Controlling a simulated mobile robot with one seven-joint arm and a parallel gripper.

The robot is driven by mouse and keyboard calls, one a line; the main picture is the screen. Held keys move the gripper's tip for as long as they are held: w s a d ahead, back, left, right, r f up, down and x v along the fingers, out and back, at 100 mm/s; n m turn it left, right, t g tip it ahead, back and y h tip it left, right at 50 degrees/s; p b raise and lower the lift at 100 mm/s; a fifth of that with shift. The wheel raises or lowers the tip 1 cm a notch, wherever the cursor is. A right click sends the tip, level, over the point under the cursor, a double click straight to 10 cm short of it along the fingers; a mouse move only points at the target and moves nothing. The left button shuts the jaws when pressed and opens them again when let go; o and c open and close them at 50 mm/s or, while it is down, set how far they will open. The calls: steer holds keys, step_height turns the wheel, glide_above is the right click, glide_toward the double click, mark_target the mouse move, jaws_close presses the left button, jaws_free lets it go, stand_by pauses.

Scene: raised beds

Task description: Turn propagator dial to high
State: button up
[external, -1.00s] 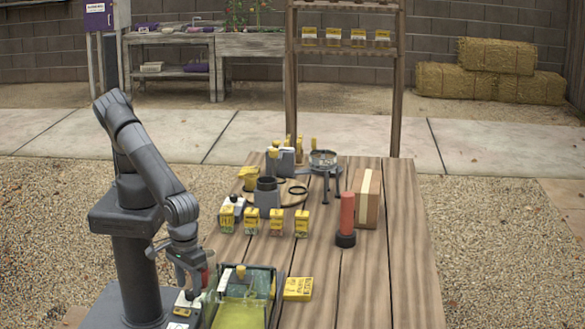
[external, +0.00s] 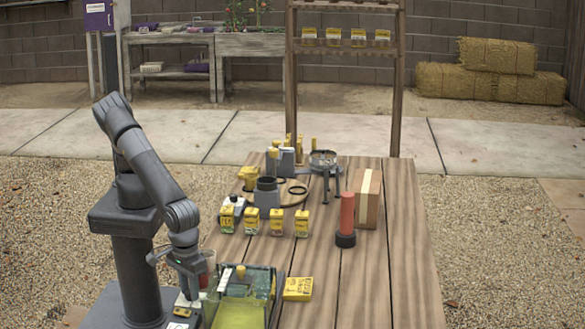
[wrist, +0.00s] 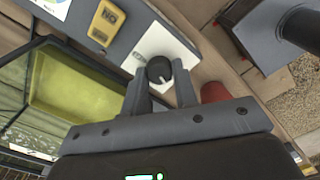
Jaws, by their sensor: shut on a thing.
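The propagator (external: 240,312) stands at the near left end of the table, with a clear cover and a yellow-green tray. The tray (wrist: 62,85) also shows at left in the wrist view. The black round dial (wrist: 159,68) sits on a white panel (wrist: 153,44); a pale pointer line on it slants to the lower right in that view. My gripper (wrist: 161,80) is shut on the dial, one finger on each side. In the external view my gripper (external: 192,288) is low beside the propagator and hides the dial. The dial's setting marks cannot be read.
A yellow box (external: 298,288) lies right of the propagator. Several yellow-labelled jars (external: 277,222) stand farther back. A red cylinder (external: 347,220) on a black base stands beside a cardboard box (external: 368,197). The table's near right part is clear. A red object (wrist: 213,92) shows beside my gripper.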

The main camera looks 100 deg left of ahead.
steer(key=shift+m, duration=0.4)
steer(key=shift+c, duration=0.3)
steer(key=m, duration=0.5)
steer(key=shift+w+m, duration=0.1)
steer(key=shift+m, duration=0.3)
steer(key=m, duration=1)
steer(key=shift+m, duration=0.4)
steer(key=m, duration=0.3)
steer(key=shift+d+m, duration=0.1)
steer(key=shift+m, duration=0.2)
steer(key=m, duration=0.6)
steer(key=shift+m, duration=0.3)
steer(key=o, duration=1)
